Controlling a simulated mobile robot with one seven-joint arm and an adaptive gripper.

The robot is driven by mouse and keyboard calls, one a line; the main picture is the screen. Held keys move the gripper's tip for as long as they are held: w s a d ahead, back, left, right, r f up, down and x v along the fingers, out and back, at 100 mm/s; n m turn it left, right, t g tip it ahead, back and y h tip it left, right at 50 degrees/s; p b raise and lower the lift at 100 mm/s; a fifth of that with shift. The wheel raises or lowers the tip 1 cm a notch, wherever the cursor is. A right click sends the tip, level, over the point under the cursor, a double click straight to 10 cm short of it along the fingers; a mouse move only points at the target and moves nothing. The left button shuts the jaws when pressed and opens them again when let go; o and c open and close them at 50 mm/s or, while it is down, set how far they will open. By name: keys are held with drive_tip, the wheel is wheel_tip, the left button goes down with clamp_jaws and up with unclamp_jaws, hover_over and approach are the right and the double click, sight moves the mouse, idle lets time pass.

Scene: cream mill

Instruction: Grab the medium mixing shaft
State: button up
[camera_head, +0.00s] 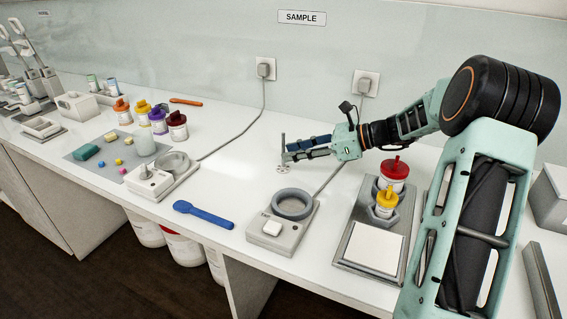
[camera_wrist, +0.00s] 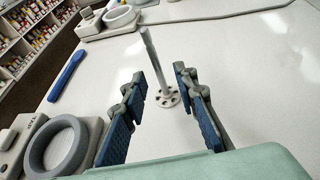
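The mixing shaft is a thin grey rod (camera_head: 283,147) standing upright on a round foot with holes, on the white bench. It also shows in the wrist view (camera_wrist: 152,52), with its foot (camera_wrist: 167,97) flat on the bench. My gripper (camera_head: 292,151) is low over the bench, reaching in from the right. In the wrist view its two blue-padded fingers (camera_wrist: 160,82) are spread apart with nothing held. The shaft shows in the gap between the fingertips or just beyond them; I cannot tell which. No finger visibly touches it.
A grey device with a round ring (camera_head: 293,204) stands in front of my gripper, and a similar one (camera_head: 172,166) is further left. A blue spoon (camera_head: 203,214) lies between them. A tray with red-lidded (camera_head: 394,172) and yellow-lidded (camera_head: 386,203) jars is at right. Cables run behind.

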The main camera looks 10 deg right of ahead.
sight(283, 168)
drive_tip(key=x, duration=0.3)
drive_tip(key=shift+a+f, duration=0.15)
drive_tip(key=shift+a, duration=0.1)
clamp_jaws()
drive_tip(key=shift+r, duration=0.2)
